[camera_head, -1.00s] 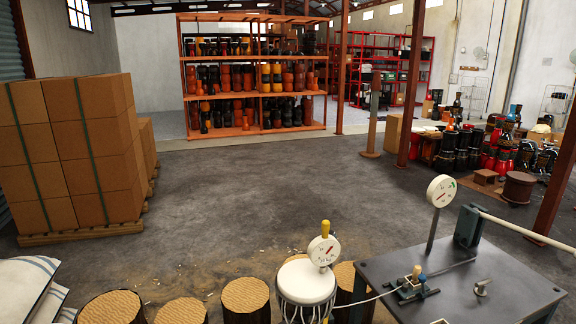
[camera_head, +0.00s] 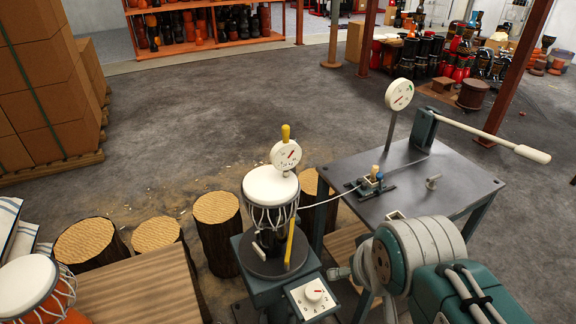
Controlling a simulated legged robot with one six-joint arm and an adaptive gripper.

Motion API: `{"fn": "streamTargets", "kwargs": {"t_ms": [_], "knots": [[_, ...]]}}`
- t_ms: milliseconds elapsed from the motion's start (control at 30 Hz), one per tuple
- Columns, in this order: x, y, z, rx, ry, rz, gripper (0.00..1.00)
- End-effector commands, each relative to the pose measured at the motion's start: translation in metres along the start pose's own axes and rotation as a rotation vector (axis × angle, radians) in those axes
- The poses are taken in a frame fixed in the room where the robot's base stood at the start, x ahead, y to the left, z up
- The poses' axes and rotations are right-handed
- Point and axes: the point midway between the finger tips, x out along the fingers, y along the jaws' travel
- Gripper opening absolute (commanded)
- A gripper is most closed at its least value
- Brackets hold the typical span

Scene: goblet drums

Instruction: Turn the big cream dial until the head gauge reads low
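The dial (camera_head: 314,295), a cream knob with a red mark on a white square plate, is on the front of a teal drum stand. A goblet drum (camera_head: 271,187) with a white head stands on the stand's round dark plate. A round white gauge (camera_head: 286,155) with a red needle sits at the drum's head, below a yellow post. Its reading is too small to tell. A second round gauge (camera_head: 399,95), with a green patch, stands on a pole at the dark table.
The dark metal table (camera_head: 450,185) carries a long-handled lever (camera_head: 490,137) and a small clamp (camera_head: 373,182). Several log stools (camera_head: 215,207) and a wooden slatted top (camera_head: 145,287) lie left of the stand. Stacked cartons (camera_head: 38,80) stand far left. The middle floor is clear.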

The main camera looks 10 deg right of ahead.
Motion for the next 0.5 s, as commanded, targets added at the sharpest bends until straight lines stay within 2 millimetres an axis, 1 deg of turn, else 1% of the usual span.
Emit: {"fn": "streamTargets", "kwargs": {"t_ms": [367,467,500], "knots": [[0.001,0.0,-0.001,-0.005,-0.002,0.0,1.0],[0.008,0.0,-0.007,-0.049,-0.02,-0.001,1.0],[0.013,0.0,-0.012,-0.082,-0.032,-0.001,1.0]]}}
